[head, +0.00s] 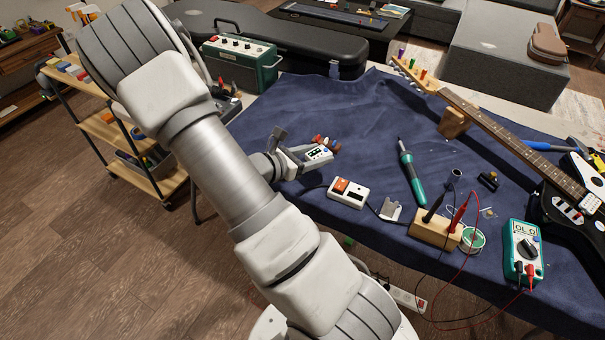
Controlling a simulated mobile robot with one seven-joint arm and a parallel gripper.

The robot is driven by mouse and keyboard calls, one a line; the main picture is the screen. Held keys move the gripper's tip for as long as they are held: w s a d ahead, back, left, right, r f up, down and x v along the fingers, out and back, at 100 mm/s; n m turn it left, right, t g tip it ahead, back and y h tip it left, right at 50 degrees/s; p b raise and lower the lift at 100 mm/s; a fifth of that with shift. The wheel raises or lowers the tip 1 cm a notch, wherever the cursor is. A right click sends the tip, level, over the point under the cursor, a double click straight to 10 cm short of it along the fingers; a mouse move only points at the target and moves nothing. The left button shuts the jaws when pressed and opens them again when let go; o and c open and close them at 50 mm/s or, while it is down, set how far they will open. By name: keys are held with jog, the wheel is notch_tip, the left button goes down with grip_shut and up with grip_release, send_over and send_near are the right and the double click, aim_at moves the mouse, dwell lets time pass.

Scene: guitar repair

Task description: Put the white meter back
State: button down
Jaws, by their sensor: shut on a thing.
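A small white meter (319,154) with dark and blue marks on its face is at my gripper (297,155), over the left part of the blue cloth. My gripper is shut on it. My arm comes down across the view, and the fingertips are small and partly hidden, so the exact grip is hard to see. I cannot tell whether the meter touches the cloth or hangs just above it. A teal multimeter (524,252) with red and black leads lies at the right front of the cloth.
The blue cloth (285,108) covers the bench. A white box with a red switch (348,191), a soldering iron (411,173), a wooden block (434,229) holding probes, green-rimmed spool (472,240) and guitar (510,135) crowd the right. A green amplifier (240,62) stands behind. Cloth behind the meter is clearer.

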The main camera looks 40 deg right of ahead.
aim_at(302, 179)
jog(key=w+a+f, duration=0.2)
jog(key=a, duration=0.1)
notch_tip(302, 179, down, 4)
jog(key=shift+f+b, duration=0.15)
jog(key=shift+b, duration=0.6)
jog(key=shift+c, duration=1.3)
grip_release()
